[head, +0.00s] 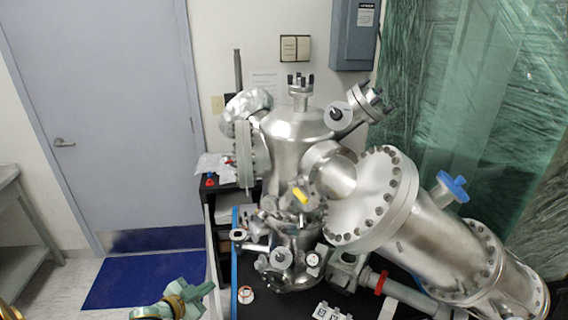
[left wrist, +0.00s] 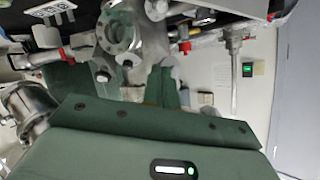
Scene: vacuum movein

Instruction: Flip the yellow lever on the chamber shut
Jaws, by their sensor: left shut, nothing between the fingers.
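The steel vacuum chamber (head: 292,145) stands in the middle of the head view, with flanges and ports around it. The yellow lever (head: 300,195) is a small bright piece on the chamber's front, tilted, above the lower ports. My left gripper (head: 203,297) is low in the head view, left of the chamber and well apart from the lever. It is shut and empty. My right gripper does not show.
A large bolted steel cylinder (head: 425,235) reaches out to the right of the chamber. A blue-edged black table (head: 236,275) bears the equipment. A blue valve knob (head: 452,186) sticks up at right. The floor by the blue mat (head: 135,280) is clear.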

